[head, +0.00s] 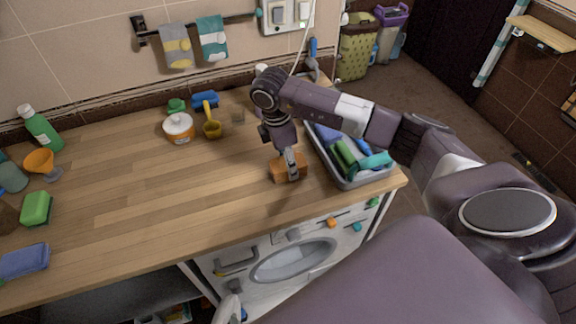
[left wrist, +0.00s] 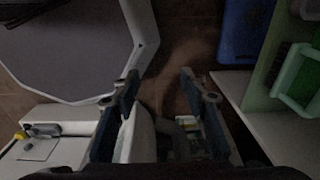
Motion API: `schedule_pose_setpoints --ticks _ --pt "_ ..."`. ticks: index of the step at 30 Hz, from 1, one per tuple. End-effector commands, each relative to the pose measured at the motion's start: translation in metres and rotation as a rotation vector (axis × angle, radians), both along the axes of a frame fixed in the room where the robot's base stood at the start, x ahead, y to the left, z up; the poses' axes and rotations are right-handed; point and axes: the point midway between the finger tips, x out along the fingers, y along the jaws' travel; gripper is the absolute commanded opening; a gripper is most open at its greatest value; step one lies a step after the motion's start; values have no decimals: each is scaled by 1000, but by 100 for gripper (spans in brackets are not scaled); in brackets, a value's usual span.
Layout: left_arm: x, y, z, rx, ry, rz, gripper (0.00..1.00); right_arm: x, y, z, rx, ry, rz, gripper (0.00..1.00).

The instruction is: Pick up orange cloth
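The orange cloth (head: 278,171) is a small folded block on the wooden worktop, near its front right part, beside the grey tray. My right gripper (head: 291,170) points down onto it from above, with a fingertip in front of the cloth. The fingers overlap in this view, so I cannot tell whether they are closed on it. The cloth appears to rest on the worktop. In the left wrist view my left gripper (left wrist: 160,92) is open, its two fingers apart with nothing held between them.
The grey tray (head: 347,184) holds green and blue cloths. Green and blue sponges lie at the left. A washing machine (head: 290,262) is below. The worktop's middle left is clear.

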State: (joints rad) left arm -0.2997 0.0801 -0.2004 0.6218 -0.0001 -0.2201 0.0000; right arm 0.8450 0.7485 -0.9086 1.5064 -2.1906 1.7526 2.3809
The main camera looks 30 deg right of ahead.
Motion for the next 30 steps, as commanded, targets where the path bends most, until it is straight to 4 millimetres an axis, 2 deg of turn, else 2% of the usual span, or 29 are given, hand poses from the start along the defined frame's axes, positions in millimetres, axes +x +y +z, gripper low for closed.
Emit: schedule_pose_setpoints --ticks 8,14,17,24,30 --pt "0 0 2 0 0 0 40 0 0 3 1 -1 0 18" --pt "0 0 15 0 1 0 40 0 0 20 1 -1 0 18" --pt "-1 1 28 0 2 0 40 0 0 38 1 -1 0 18" --pt "-1 1 74 0 2 0 40 1 0 102 0 -3 -1 18" --pt "-1 1 105 0 2 0 40 0 1 149 0 -2 0 18"
